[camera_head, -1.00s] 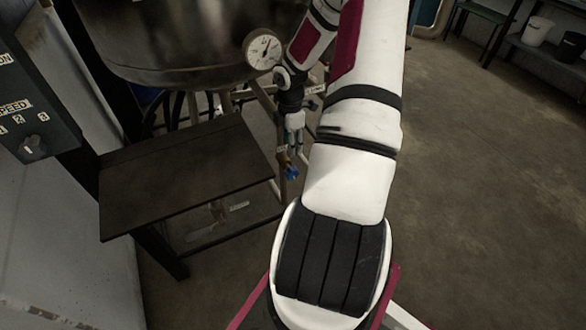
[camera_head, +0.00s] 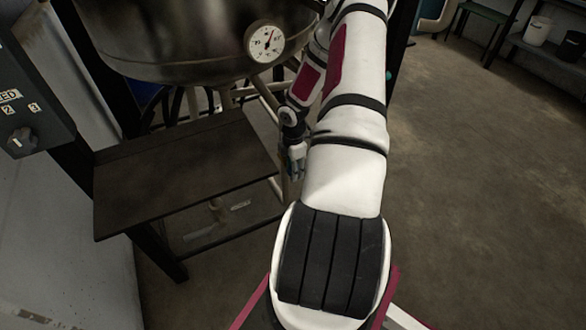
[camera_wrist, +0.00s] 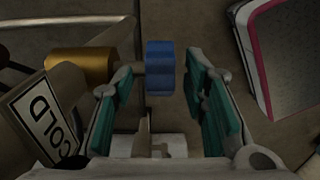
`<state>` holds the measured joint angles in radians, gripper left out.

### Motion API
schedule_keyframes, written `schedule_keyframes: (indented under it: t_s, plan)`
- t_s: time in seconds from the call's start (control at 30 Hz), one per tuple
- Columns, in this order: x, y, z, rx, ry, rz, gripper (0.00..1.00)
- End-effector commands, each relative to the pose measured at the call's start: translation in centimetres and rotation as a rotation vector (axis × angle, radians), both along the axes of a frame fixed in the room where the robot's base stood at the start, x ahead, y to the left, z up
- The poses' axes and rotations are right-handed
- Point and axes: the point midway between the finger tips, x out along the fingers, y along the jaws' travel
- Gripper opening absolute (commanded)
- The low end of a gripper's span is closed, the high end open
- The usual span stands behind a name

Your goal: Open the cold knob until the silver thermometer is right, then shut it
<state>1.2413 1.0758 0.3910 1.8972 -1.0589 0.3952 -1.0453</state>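The thermometer (camera_head: 265,42) is a white dial with a metal rim on the round steel vessel; its needle points up and slightly right, and the scale is too small to read. The cold knob (camera_wrist: 160,68) is blue, on a brass valve body (camera_wrist: 80,68), in the wrist view. A tag reading COLD (camera_wrist: 45,118) hangs at the left. My gripper (camera_wrist: 162,98) is open, its teal finger pads on either side of the knob, with a gap at the right pad; contact on the left is unclear. In the head view my gripper (camera_head: 294,162) hides the knob.
A dark metal table (camera_head: 185,175) stands left of my gripper, below the steel vessel (camera_head: 180,40). A control box with a selector switch (camera_head: 20,140) is at the far left. Thin pipes and legs (camera_head: 265,115) surround the valve. Open floor lies to the right.

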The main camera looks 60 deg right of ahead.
Motion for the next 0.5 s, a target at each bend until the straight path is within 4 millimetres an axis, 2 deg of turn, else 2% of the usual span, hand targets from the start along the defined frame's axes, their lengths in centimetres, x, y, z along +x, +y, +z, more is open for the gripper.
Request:
schedule_keyframes:
  t_s: [0.17, 0.33, 0.5]
  plan:
    - [0.0, 0.0, 0.02, 0.0, 0.0, 0.0, 0.4]
    - [0.01, 0.01, 0.03, 0.0, 0.0, 0.0, 0.01]
    - [0.02, 0.02, 0.02, -0.001, 0.001, 0.0, 0.0]
